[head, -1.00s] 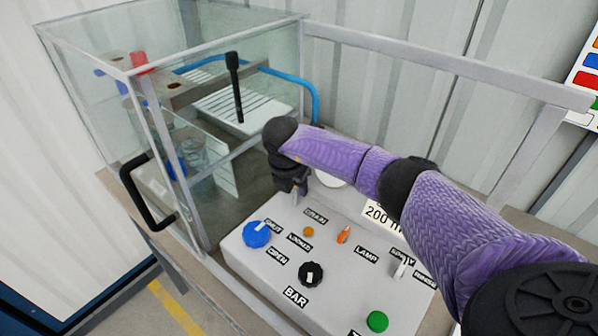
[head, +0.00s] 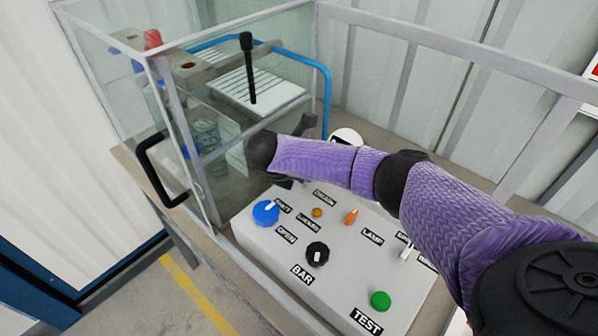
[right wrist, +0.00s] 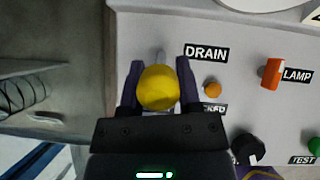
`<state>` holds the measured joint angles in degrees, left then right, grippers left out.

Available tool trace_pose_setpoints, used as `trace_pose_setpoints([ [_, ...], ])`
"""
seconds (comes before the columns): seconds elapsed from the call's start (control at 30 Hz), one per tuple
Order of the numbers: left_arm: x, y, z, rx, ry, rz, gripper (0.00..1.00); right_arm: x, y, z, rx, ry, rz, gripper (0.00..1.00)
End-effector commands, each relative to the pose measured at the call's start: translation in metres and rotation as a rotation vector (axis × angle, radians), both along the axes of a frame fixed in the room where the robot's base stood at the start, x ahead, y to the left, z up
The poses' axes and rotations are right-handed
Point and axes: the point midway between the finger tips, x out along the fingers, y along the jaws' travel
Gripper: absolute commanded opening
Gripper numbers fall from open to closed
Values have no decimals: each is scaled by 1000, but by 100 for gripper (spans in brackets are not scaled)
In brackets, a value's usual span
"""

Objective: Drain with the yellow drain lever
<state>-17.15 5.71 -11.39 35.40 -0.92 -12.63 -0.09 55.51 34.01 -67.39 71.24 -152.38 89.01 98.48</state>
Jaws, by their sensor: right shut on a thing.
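The yellow drain lever (right wrist: 158,88) has a rounded yellow end and stands beside the DRAIN label (right wrist: 206,52) in the right wrist view. My right gripper (right wrist: 159,72) has one dark finger on each side of it and is shut on it. In the head view my purple right arm reaches in from the right, and its dark wrist covers the lever. Only a bit of the right gripper (head: 284,182) shows below the wrist, at the back left of the grey control panel (head: 340,275). My left gripper is not in view.
The panel also carries a blue knob (head: 265,214), a black BAR knob (head: 317,254), an orange lamp switch (head: 351,216) and a green TEST button (head: 381,301). A glass tank (head: 215,165) with a black door handle (head: 155,172) stands at left. A grey rail (head: 440,55) runs behind my arm.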

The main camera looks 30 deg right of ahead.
Motion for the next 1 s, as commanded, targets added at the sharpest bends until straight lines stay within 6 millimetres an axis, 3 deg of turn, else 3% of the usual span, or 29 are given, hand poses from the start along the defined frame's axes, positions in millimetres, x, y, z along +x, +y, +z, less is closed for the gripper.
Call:
trace_pose_setpoints([
  [0.1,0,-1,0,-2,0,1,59,0,0,0,1,0,1,0],
  [0.13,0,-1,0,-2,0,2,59,0,0,0,1,1,1,45],
  [0.2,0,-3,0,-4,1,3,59,0,0,0,1,1,1,58],
  [0.5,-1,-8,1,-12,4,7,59,-1,2,4,2,0,2,58],
  [0.8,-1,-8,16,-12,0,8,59,-15,39,62,3,-3,5,58],
  [1.0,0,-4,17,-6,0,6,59,-21,52,81,2,0,2,58],
])
